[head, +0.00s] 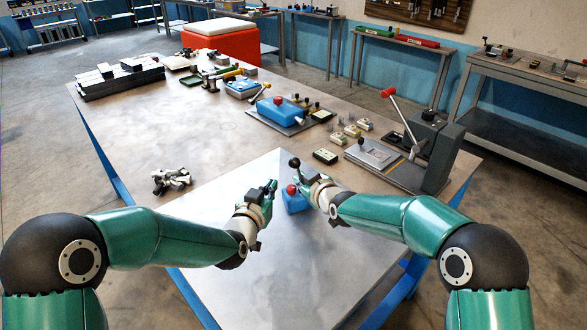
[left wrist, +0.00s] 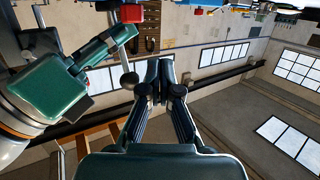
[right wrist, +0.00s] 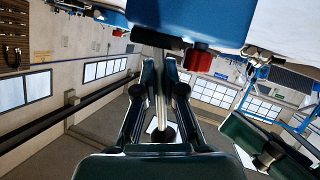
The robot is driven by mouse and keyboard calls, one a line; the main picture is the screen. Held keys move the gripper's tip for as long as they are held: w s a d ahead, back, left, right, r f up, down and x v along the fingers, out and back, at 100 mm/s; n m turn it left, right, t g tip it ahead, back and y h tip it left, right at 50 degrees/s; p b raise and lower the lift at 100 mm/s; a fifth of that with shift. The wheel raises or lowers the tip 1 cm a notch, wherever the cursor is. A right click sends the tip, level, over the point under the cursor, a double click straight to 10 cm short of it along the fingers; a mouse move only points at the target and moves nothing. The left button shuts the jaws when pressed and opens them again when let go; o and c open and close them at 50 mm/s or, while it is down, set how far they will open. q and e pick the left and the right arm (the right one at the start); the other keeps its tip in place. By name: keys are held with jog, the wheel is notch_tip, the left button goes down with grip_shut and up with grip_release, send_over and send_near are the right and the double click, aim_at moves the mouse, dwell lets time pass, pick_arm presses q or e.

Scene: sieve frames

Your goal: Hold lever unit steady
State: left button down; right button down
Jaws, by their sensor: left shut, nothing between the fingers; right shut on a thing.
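The lever unit is a blue block (head: 295,204) with a red button (head: 291,189) and a lever ending in a dark ball knob (head: 294,162). It is on the pale sheet at the table's near side. My right gripper (head: 305,182) is shut on the lever. In the right wrist view the metal rod (right wrist: 160,90) runs between its fingers, with the blue block (right wrist: 220,18) and red button (right wrist: 198,57) above. My left gripper (head: 271,187) is shut and empty, left of the block and apart from it. In the left wrist view its closed fingers (left wrist: 160,75) hold nothing.
A pale metal sheet (head: 200,285) covers the near table. A grey lever press (head: 428,150) stands at right. Small metal parts (head: 171,180) lie left of my left gripper. A blue device (head: 281,110) and several small blocks stand farther back. The left middle table is clear.

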jog(key=shift+r, duration=0.15)
jog(key=c, duration=1.3)
grip_release()
jog(key=shift+o, duration=0.5)
jog(key=shift+s, duration=0.1)
